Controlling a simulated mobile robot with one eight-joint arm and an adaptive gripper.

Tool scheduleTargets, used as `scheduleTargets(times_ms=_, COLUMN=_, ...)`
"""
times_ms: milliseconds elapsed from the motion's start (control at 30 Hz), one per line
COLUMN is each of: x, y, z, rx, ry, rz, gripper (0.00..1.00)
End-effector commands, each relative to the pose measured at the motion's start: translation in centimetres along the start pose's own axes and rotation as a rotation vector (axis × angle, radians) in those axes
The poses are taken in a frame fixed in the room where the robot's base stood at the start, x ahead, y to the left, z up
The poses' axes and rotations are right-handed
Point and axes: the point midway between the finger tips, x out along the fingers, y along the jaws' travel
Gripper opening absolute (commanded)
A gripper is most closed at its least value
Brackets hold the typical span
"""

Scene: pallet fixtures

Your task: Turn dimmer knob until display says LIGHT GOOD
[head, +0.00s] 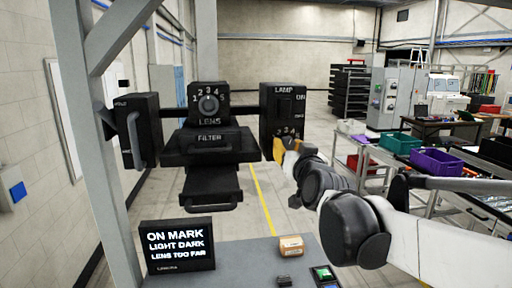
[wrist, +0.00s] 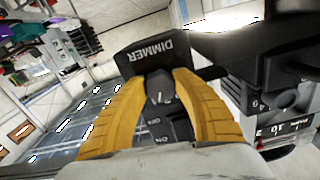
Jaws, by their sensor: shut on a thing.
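The display (head: 177,245) at lower left in the head view reads ON MARK, LIGHT DARK, LENS TOO FAR. The black lamp box (head: 270,118) carries a LAMP switch (head: 285,107) and a number scale near its bottom. My gripper (head: 283,149) is at the bottom of this box, and its fingers cover the dimmer knob there. In the wrist view the yellow fingers of my gripper (wrist: 161,78) are shut on the grey dimmer knob (wrist: 158,90), one on each side. The DIMMER label (wrist: 153,52) shows beyond them. The knob's exact setting cannot be read.
A LENS dial (head: 208,104) and a FILTER drawer (head: 209,147) are left of the lamp box. A grey post (head: 97,180) stands at left. A small tan box (head: 291,247) lies on the table below. Carts with bins (head: 400,142) are at right.

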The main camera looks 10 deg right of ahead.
Motion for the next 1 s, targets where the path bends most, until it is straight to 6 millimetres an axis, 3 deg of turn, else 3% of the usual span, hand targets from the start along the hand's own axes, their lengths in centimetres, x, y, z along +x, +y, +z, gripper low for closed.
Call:
scheduleTargets(times_ms=300, x=0.06, y=-0.02, z=-0.16, rx=0.122, ry=0.003, rz=0.0, gripper=0.03)
scheduleTargets(times_ms=800, x=0.07, y=-0.02, z=-0.21, rx=0.143, ry=0.004, rz=0.0, gripper=0.03)
scheduleTargets(times_ms=833, x=0.07, y=-0.02, z=-0.22, rx=0.143, ry=0.004, rz=0.0, gripper=0.42)
scheduleTargets(times_ms=867, x=0.07, y=-0.02, z=-0.21, rx=0.143, ry=0.004, rz=0.0, gripper=0.52)
scheduleTargets(times_ms=900, x=0.07, y=-0.02, z=-0.19, rx=0.143, ry=0.003, rz=0.0, gripper=0.56)
scheduleTargets(times_ms=1000, x=0.05, y=-0.02, z=-0.15, rx=0.143, ry=0.002, rz=0.0, gripper=0.56)
